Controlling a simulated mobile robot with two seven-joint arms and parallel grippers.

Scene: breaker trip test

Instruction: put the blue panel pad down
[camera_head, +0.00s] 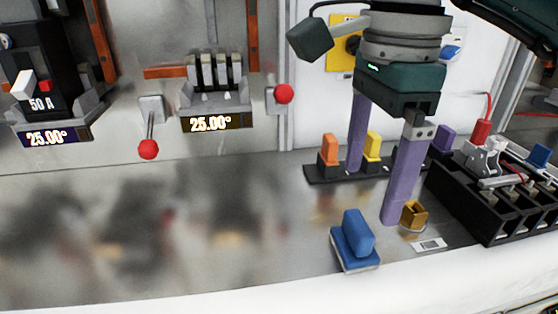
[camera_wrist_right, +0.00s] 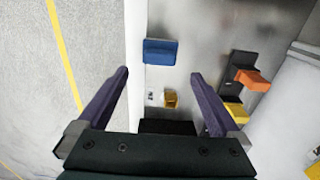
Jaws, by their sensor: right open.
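The blue panel pad (camera_head: 357,236), a flat base with an upright grip block, appears to rest on the metal bench near its front edge. It also shows in the right wrist view (camera_wrist_right: 160,52), just beyond the fingertips. My right gripper (camera_head: 374,196) has its two purple fingers spread wide, with nothing between them. Its near finger comes down just to the right of the pad, apart from it in the head view. In the right wrist view the open fingers (camera_wrist_right: 160,76) frame the bench. My left gripper is not in view.
A small brass-coloured block (camera_head: 413,213) stands behind the near finger. A dark rack (camera_head: 322,174) with orange and yellow pieces is behind the gripper. A black compartment tray (camera_head: 490,212) is at the right. The bench's left part is clear.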

